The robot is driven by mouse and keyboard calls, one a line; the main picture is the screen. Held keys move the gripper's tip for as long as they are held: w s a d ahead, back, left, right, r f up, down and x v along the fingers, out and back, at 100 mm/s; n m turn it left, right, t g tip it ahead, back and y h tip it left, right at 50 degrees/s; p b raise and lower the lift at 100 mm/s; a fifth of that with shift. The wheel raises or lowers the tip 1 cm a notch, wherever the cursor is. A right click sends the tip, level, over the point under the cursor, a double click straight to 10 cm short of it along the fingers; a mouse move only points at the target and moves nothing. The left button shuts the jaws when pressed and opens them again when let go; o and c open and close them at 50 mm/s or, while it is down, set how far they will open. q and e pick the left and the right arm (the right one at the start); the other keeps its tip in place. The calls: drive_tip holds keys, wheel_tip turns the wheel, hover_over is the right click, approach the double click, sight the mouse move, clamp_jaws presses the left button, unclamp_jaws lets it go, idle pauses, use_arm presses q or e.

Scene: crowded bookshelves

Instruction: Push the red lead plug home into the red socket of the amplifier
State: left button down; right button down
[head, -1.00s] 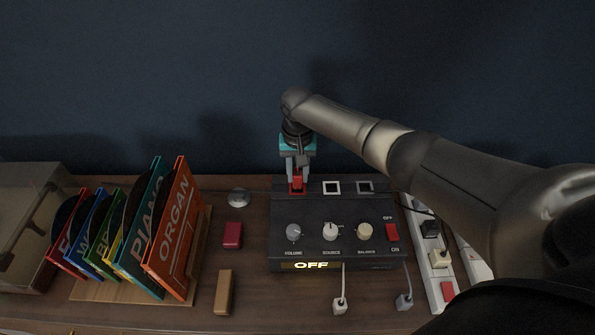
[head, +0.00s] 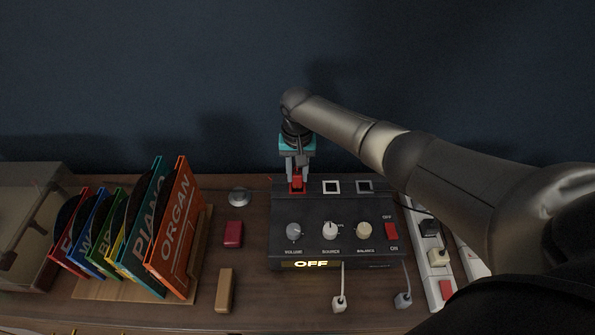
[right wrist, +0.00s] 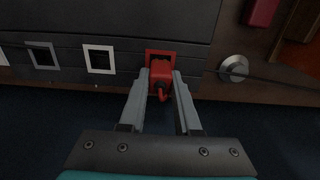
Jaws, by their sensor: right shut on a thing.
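The black amplifier (head: 331,256) stands on the wooden shelf, its display reading OFF. Its red socket (right wrist: 161,54) is the red-framed one at the end of the row, beside a white and a grey one. The red lead plug (right wrist: 160,78) is at the red socket, its front at the opening; how deep it sits I cannot tell. It also shows in the head view (head: 297,182). My right gripper (right wrist: 161,80) is shut on the plug, a finger on each side, with the red lead bending out between the fingers. My left gripper is not in view.
Records in a wooden rack (head: 193,262) stand at left. A dark red block (head: 233,234), a tan block (head: 224,291) and a silver disc (head: 240,197) lie left of the amplifier. A white power strip (head: 432,270) and two plugs on leads are at right and front.

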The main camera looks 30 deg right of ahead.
sight(298, 181)
drive_tip(key=shift+f+b, duration=0.85)
drive_tip(key=shift+f, duration=0.65)
drive_tip(key=shift+r, duration=0.15)
drive_tip(key=shift+r+p, duration=1.1)
drive_tip(key=shift+p, duration=0.3)
drive_tip(key=shift+p, duration=0.55)
idle(0.8)
drive_tip(key=shift+f+b, duration=0.95)
drive_tip(key=shift+f, duration=0.3)
drive_tip(key=c, duration=0.5)
unclamp_jaws()
drive_tip(key=shift+c, duration=0.2)
